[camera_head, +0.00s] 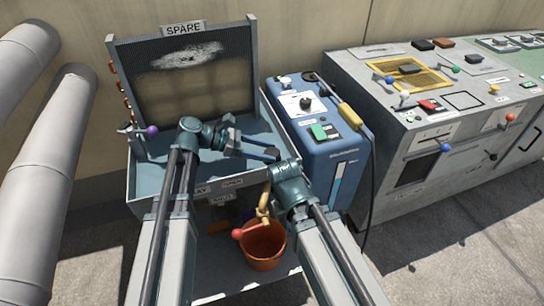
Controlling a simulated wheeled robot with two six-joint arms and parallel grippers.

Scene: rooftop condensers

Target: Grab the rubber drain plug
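I cannot pick out the rubber drain plug with certainty. The blue-grey basin (160,182) under the SPARE panel is partly covered by my arms, and much of its floor is hidden. My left gripper (272,154) is over the right part of the basin, pointing right, with its two dark blue fingers apart and nothing seen between them. My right arm comes up from the lower right and its wrist is at the basin's front right corner. The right gripper's fingers are hidden behind that wrist.
A brass tap with a red lever (240,233) hangs at the basin's front above an orange bucket (262,246). A blue machine (345,160) stands close on the right, then a grey control console (395,180) with small dark blocks on top. Thick pipes (45,170) stand left.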

